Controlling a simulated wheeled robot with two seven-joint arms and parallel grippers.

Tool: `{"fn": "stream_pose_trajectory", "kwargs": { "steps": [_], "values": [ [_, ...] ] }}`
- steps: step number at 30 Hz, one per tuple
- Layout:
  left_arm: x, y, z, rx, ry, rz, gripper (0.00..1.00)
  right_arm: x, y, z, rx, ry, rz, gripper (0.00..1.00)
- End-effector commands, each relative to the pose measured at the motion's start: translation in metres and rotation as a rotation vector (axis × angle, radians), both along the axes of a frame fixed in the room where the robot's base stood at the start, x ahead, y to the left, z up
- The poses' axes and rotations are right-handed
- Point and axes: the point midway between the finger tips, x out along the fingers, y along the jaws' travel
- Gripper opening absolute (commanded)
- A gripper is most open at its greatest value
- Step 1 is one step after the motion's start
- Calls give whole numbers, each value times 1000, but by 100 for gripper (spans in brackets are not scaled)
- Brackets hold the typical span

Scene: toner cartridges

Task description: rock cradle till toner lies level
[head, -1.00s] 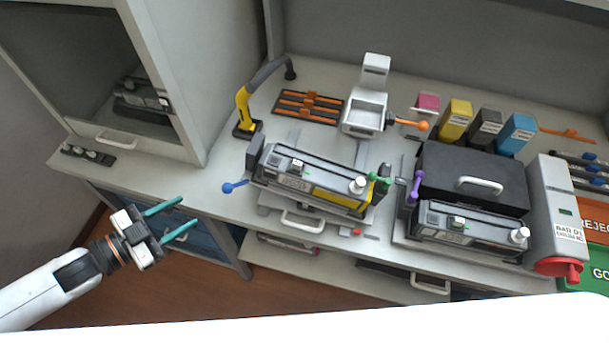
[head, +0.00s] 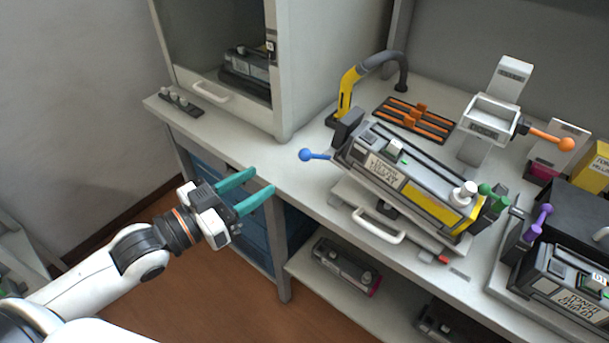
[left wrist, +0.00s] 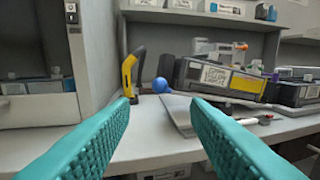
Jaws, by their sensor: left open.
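The cradle holds a grey-and-black toner cartridge (head: 385,172) with a yellow band, on the bench right of centre in the head view. A blue ball-ended lever (head: 306,155) sticks out at the cradle's left end, and a green knob (head: 494,197) is at its right end. The blue ball (left wrist: 160,85) also shows in the left wrist view, beyond my fingertips and between them. My left gripper (head: 263,181) is open and empty, left of the blue ball and apart from it. I cannot tell whether the toner inside lies level. My right gripper is out of view.
A yellow-and-black curved arm (head: 347,95) stands behind the cradle's left end. A cabinet with a white handle (head: 218,96) is at the back left. Another cartridge (head: 570,285) with a purple lever sits at the right. Open floor lies in front of the bench.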

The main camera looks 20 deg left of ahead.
Motion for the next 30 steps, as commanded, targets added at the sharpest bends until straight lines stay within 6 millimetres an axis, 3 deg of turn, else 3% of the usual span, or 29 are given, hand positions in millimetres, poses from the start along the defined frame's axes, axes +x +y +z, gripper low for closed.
{"fn": "stream_pose_trajectory", "kwargs": {
  "steps": [8, 24, 30],
  "values": [
    [18, -9, 3, -4, -3, 4, 43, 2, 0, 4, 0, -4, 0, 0],
    [86, -52, 3, -3, -2, 2, 43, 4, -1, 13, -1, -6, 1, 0],
    [100, -60, 2, -1, -2, 1, 43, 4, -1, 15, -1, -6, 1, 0]
  ]
}}
